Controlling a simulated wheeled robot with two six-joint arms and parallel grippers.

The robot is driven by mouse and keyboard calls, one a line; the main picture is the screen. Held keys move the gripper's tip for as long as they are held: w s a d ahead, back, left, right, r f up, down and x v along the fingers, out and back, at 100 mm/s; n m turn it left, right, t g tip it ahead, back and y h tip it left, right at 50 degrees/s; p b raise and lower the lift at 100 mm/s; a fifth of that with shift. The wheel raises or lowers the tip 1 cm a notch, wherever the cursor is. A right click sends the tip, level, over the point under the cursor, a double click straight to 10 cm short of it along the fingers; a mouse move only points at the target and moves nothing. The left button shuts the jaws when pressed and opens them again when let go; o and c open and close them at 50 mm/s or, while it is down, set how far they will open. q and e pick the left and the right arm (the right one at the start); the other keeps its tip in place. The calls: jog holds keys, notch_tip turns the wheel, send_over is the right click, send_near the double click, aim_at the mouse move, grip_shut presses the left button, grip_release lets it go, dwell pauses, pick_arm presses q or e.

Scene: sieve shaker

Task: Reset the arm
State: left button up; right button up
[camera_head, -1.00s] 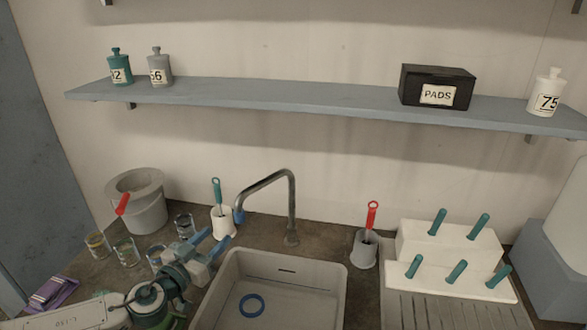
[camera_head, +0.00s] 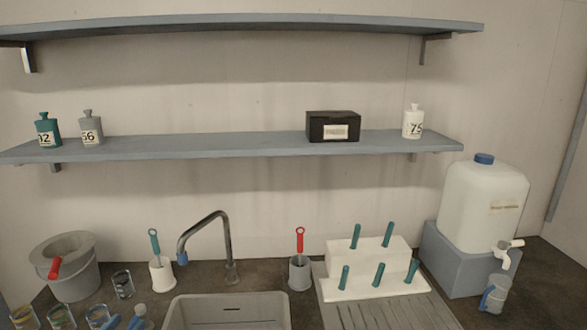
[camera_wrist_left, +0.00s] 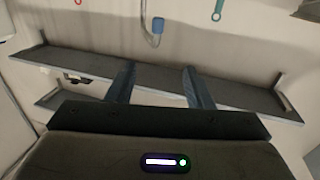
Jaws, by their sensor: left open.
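My left gripper (camera_head: 125,321) shows only as blue fingertips at the bottom left edge of the head view, near the glasses; the rest of the arm is out of the picture. In the left wrist view its two blue fingers (camera_wrist_left: 160,82) stand wide apart with nothing between them. That view looks upside down toward the wall, with the shelf (camera_wrist_left: 240,96) behind the fingers and the tap (camera_wrist_left: 154,30) at the top. My right gripper is in neither view.
Several glasses (camera_head: 123,285) and a grey bucket (camera_head: 70,262) stand at left. The tap (camera_head: 230,255) rises behind the sink (camera_head: 228,308). A white peg block (camera_head: 370,257) and a water container (camera_head: 483,205) stand right. The shelf (camera_head: 240,143) holds bottles and a black box.

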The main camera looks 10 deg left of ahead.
pick_arm(q)
jog(key=s+f+n+g+y, duration=0.4)
jog(key=s+f+g+y, duration=0.35)
jog(key=s+f, duration=0.45)
jog(key=s+d+f+m+g+h, duration=0.3)
jog(key=s+d, duration=0.2)
jog(key=d, duration=0.3)
jog(key=s+d+f+m+g+h, duration=0.25)
jog(key=s+d+g+h, duration=0.2)
jog(key=d, duration=0.25)
notch_tip(320, 180, down, 31)
jog(key=a+y, duration=0.1)
jog(key=a, duration=0.2)
jog(key=s+a+f+n+g, duration=0.1)
jog(key=s+f, duration=1.8)
jog(key=shift+f+g, duration=0.25)
jog(key=shift+g, duration=0.15)
